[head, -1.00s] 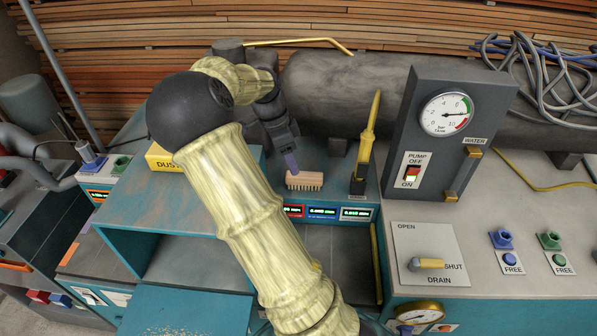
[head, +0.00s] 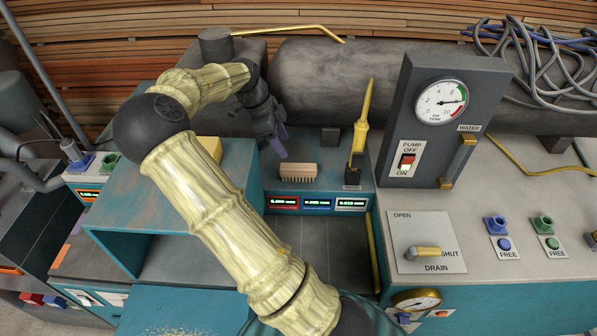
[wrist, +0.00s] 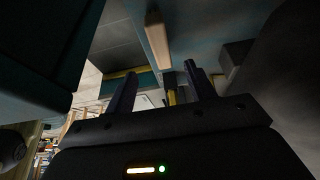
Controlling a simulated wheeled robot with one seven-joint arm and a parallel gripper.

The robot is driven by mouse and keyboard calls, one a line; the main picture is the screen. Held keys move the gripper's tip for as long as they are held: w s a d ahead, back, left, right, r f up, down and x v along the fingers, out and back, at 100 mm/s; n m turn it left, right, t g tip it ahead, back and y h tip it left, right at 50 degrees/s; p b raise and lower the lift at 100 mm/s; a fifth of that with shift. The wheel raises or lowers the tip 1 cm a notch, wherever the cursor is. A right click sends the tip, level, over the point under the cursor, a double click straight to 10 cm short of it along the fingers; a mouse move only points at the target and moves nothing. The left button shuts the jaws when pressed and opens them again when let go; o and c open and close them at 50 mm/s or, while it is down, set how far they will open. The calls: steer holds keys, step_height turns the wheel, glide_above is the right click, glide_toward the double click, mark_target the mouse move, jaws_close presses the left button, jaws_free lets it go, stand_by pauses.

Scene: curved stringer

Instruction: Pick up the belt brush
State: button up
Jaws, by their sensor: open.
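The belt brush (head: 298,172), a small wooden block with pale bristles facing down, lies on the teal shelf above the row of small digital displays. My gripper (head: 279,148) is just above and left of the brush in the head view, apart from it. In the wrist view my gripper's two dark fingers (wrist: 158,90) stand apart with nothing between them. A pale wooden block that looks like the brush (wrist: 157,42) shows beyond the fingers, near the top middle.
The large grey tank (head: 330,85) lies behind the shelf. A grey pump panel with a gauge (head: 443,105) rises farther right. A yellow box (head: 210,148) sits to the left, partly behind my arm.

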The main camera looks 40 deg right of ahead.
mark_target(295, 166)
steer(key=x, duration=0.6)
steer(key=shift+f, duration=0.2)
steer(key=shift+d, duration=0.1)
steer(key=shift+p+x, duration=0.4)
steer(key=shift+x, duration=2.45)
steer(key=shift+f, duration=0.25)
steer(key=shift+c, duration=0.2)
steer(key=c, duration=1.1)
